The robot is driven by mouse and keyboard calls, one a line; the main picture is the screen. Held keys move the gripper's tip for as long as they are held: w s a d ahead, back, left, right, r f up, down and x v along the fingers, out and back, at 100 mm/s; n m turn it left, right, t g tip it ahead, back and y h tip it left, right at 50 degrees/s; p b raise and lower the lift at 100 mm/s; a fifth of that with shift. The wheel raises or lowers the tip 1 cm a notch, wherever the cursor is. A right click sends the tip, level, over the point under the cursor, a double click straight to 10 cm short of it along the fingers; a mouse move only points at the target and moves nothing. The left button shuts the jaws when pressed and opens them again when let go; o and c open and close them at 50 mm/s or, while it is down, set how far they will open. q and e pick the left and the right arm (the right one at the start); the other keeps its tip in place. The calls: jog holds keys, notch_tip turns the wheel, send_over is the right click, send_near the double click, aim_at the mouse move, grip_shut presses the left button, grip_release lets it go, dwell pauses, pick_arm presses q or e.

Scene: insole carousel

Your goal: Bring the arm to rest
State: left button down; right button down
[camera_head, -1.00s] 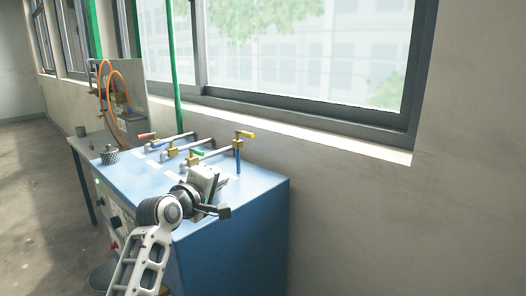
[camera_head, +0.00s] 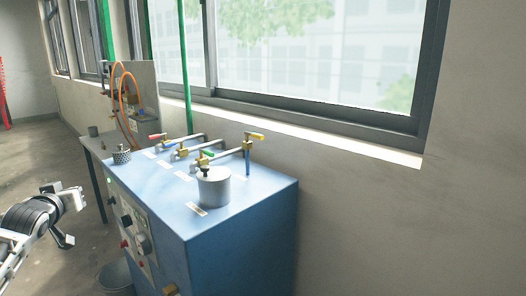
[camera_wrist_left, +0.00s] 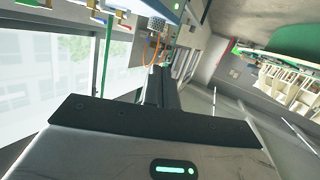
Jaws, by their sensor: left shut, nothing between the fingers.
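My left arm enters at the lower left of the head view. Its gripper (camera_head: 66,222) is off to the left of the blue cabinet (camera_head: 240,240), over the floor and apart from it. In the left wrist view the dark fingers (camera_wrist_left: 160,86) are together with nothing held between them. My right gripper is not in view.
On the cabinet's top stand a metal canister (camera_head: 213,187) with a black knob, several valves with coloured handles (camera_head: 205,155) and a small perforated cup (camera_head: 122,154). A bucket (camera_head: 116,278) stands on the floor beside it. A window (camera_head: 310,55) is behind. Open floor lies left.

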pick_arm(q)
jog(key=s+d+f+m+h, duration=0.2)
jog(key=s+d+f+m, duration=0.15)
jog(key=d+f, duration=0.35)
jog(key=s+d+f+m+g+h, duration=0.1)
jog(key=s+d+f+m, duration=0.25)
jog(key=d+f, duration=0.3)
jog(key=s+d+f+m+h, duration=0.2)
jog(key=s+d+f, duration=0.35)
jog(key=f, duration=0.25)
jog(key=s+d+f+n+g+h, duration=0.1)
jog(key=s+d+f, duration=0.3)
jog(key=s+d, duration=0.4)
jog(key=s+d+f+n+g+h, duration=0.1)
jog(key=s+d+f, duration=0.3)
jog(key=s+d, duration=0.4)
jog(key=s+g, duration=0.1)
jog(key=s, duration=0.5)
jog(key=shift+f+g+h, duration=0.3)
jog(key=shift+f, duration=0.1)
jog(key=shift+w, duration=0.1)
